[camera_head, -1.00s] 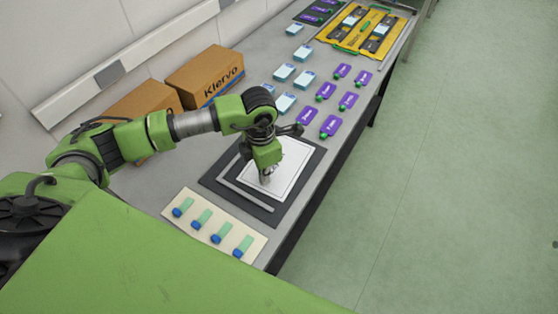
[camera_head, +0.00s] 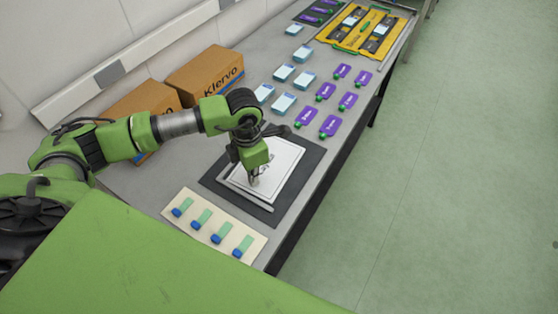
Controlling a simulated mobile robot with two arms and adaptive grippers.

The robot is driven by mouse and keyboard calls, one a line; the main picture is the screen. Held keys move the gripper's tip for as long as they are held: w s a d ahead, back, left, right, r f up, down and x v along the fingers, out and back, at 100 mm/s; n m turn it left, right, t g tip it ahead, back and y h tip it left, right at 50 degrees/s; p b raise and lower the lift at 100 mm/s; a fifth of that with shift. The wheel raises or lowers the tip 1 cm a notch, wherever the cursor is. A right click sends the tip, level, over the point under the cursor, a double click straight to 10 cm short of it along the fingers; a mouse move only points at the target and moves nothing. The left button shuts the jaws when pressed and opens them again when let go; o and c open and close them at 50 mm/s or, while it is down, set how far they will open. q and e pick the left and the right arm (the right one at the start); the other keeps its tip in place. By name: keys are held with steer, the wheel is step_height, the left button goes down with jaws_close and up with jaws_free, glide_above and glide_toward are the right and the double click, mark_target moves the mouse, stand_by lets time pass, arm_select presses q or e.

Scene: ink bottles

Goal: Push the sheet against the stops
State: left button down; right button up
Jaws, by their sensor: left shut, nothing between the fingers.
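The white sheet (camera_head: 287,161) lies on a dark board (camera_head: 305,176) on the bench. A pale stop bar (camera_head: 246,195) runs along the board's near side; the sheet's near edge lies close to it, and I cannot tell whether they touch. Another stop on the left side is partly hidden by my gripper and arm. My left gripper (camera_head: 255,181) is shut and empty, with its fingertips down at the sheet near the near stop. I cannot tell whether they press on it. My right gripper is not in view.
A cream board with several blue-capped green items (camera_head: 203,216) lies in front. Cardboard boxes (camera_head: 205,76) stand by the wall. A yellow tray (camera_head: 352,44) is at the far end.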

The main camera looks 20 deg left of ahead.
arm_select(q)
steer(key=shift+s+a+f, duration=0.25)
steer(key=shift+s+a, duration=0.45)
steer(key=shift+a, duration=0.25)
steer(key=shift+r, duration=0.1)
steer(key=shift+w+a+r+p, duration=0.15)
steer(key=shift+r+p, duration=0.45)
steer(key=shift+r, duration=0.35)
steer(key=shift+d+r+p, duration=0.2)
steer(key=shift+r+p, duration=0.55)
steer(key=shift+r, duration=0.75)
steer(key=shift+r+p, duration=0.55)
steer(key=shift+r, duration=0.55)
